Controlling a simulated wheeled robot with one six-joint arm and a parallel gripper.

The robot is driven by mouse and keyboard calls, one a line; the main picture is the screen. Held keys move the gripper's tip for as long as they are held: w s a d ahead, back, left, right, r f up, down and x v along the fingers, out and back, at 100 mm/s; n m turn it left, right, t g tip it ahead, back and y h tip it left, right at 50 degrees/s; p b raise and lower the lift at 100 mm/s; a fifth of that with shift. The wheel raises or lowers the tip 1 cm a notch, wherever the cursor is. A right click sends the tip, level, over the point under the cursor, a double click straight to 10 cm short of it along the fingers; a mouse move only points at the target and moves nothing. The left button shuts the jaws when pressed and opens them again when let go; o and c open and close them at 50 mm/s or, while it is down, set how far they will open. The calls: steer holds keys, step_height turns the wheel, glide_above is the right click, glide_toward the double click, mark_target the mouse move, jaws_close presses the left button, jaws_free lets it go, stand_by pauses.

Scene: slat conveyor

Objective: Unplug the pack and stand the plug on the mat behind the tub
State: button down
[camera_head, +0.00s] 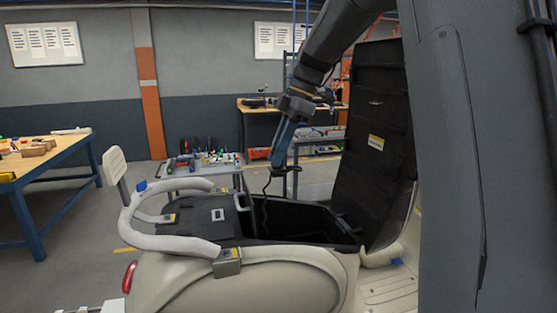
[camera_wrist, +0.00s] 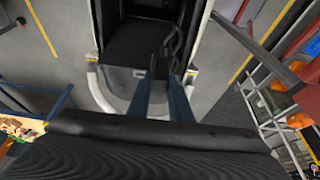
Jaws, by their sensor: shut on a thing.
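My gripper (camera_head: 279,164) is shut on the black plug (camera_head: 291,169) and holds it in the air above the open tub (camera_head: 300,217). A black cable (camera_head: 265,200) hangs in a curve from the plug down towards the tub. In the wrist view, my blue fingers (camera_wrist: 163,84) reach towards the dark cable and plug (camera_wrist: 172,50), whose outline is hard to make out. The tub also shows there as a dark opening (camera_wrist: 130,45). A black mat-like surface (camera_head: 190,222) lies left of the tub in the head view. The pack cannot be told apart in the dark interior.
The raised black seat lid (camera_head: 376,120) stands right of the tub. A pale grab rail (camera_head: 165,243) curves around the rear deck. A cart with small items (camera_head: 203,160) and a wooden workbench (camera_head: 48,155) stand behind. Air above the deck is clear.

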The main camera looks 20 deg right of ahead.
steer(key=shift+r, duration=0.15)
steer(key=s+a, duration=0.2)
steer(key=a, duration=1.4)
steer(key=shift+s+a+b, duration=0.25)
steer(key=shift+s+b, duration=0.15)
stand_by(0.5)
steer(key=shift+f+b, duration=3.65)
steer(key=shift+f, duration=1.4)
steer(key=shift+f+b, duration=0.8)
steer(key=shift+f, duration=0.4)
steer(key=c, duration=1.5)
jaws_free()
steer(key=shift+c, duration=0.2)
